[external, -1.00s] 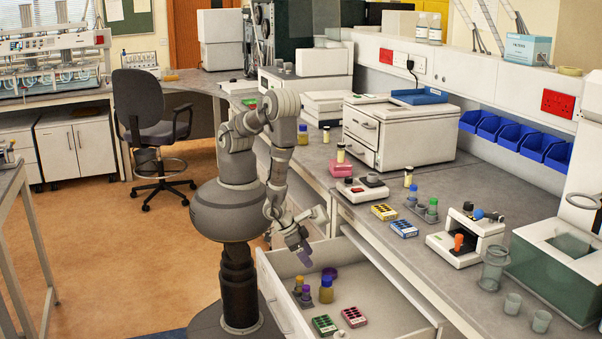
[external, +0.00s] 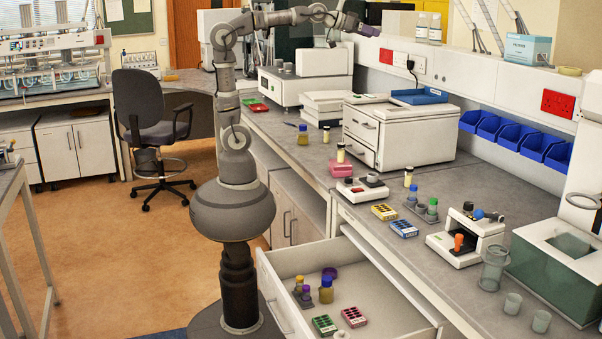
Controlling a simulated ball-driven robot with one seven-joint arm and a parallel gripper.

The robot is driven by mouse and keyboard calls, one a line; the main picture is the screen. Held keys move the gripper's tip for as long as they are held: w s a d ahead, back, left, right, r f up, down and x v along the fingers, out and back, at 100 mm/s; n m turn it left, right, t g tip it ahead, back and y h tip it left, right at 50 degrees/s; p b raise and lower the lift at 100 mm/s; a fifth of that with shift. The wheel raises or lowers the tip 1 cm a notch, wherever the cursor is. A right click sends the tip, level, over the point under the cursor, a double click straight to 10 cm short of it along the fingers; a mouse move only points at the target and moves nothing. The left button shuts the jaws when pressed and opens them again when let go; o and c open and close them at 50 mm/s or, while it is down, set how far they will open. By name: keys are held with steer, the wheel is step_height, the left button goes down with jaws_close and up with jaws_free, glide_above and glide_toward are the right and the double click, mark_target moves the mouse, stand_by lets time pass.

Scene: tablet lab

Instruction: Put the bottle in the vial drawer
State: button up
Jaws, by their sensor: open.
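My gripper (external: 369,30) is raised high above the back of the bench, pointing right, and its jaws are open with nothing seen between them. The vial drawer is probably the open drawer (external: 385,312) under the bench in front. A yellow-brown bottle with a blue cap (external: 326,290) stands inside it, beside smaller capped vials (external: 303,296). A similar bottle with a blue cap (external: 302,136) stands on the bench at the back left. I cannot tell which bottle the task names. My gripper is far from the drawer and apart from both bottles.
A white two-drawer cabinet (external: 400,135) stands on the bench. Small cream-topped vials (external: 409,178) stand near it. The drawer's right part is clear.

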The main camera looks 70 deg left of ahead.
steer(key=s+a+r+n+t+y, duration=0.1)
steer(key=s+a+r+y, duration=0.2)
steer(key=s+a+r, duration=0.4)
step_height(320, 180, up, 2)
steer(key=a, duration=0.2)
steer(key=shift+s+a+r+t, duration=0.15)
steer(key=shift+s+a+t, duration=0.1)
steer(key=shift+a+t, duration=0.1)
